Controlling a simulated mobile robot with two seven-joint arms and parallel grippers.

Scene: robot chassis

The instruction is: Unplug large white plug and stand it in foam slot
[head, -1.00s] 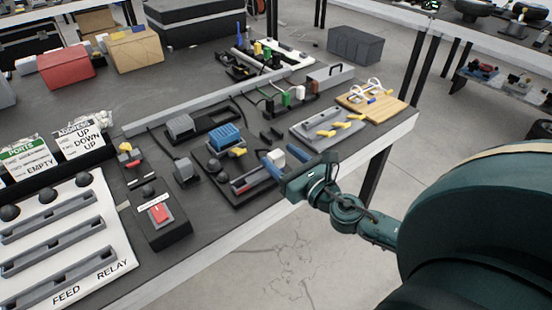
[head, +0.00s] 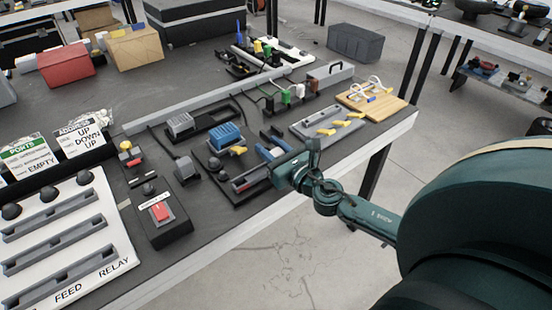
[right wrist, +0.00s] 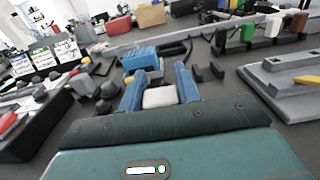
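The white plug (right wrist: 160,97) shows in the right wrist view as a pale block between the two blue fingers of my right gripper (right wrist: 160,76). It fills most of the space between them; I cannot tell whether both fingers press on it. In the head view, my right gripper (head: 270,150) reaches in from the right over the front of the bench. Only a little of the white plug (head: 276,151) shows there, the rest hidden by the gripper. I cannot make out the plug's prongs or its socket. My left gripper is not in view.
A blue ribbed block (head: 226,136) stands just left of the right gripper. A grey plate with yellow pieces (head: 328,128) lies to its right, before a wooden board (head: 385,105). Coloured plugs (head: 285,96) stand behind. A red switch box (head: 162,215) is at front left.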

